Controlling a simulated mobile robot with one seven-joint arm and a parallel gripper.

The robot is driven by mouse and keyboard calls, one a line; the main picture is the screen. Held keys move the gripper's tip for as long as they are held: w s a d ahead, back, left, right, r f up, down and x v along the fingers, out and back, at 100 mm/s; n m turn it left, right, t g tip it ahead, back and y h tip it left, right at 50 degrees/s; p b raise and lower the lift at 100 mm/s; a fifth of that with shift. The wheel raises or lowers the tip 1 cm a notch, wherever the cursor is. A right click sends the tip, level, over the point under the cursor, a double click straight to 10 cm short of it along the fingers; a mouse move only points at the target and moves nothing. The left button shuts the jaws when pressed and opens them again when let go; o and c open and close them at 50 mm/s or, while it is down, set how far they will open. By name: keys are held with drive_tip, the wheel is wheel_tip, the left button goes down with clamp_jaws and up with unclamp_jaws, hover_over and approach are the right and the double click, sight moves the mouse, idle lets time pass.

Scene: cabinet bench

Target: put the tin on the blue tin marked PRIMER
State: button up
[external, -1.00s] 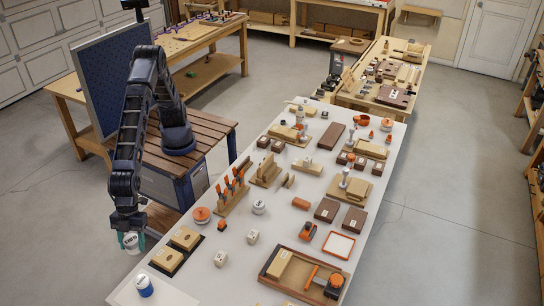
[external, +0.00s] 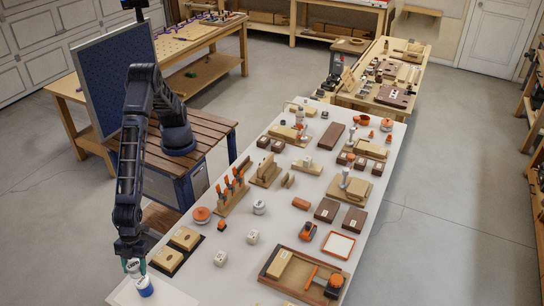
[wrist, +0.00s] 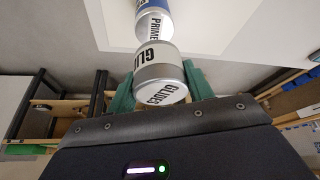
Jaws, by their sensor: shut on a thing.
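The green fingers stand on both sides of the tin in the wrist view. The blue tin marked PRIMER (external: 145,288) stands upright on the near left end of the white table. It also shows in the wrist view (wrist: 152,18), just beyond the held tin and partly covered by it. In the external view the held tin is just up and left of the blue tin. I cannot tell whether they touch.
The white table (external: 213,283) holds many things. A dark tray with two wooden blocks (external: 176,250) lies close to the right of my gripper. White cubes (external: 220,258) and a wooden tray with an orange tool (external: 303,278) stand farther right.

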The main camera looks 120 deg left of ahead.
sight(141, 280)
drive_tip(key=shift+f, duration=2.5)
drive_tip(key=shift+f, duration=0.15)
drive_tip(key=o, duration=1)
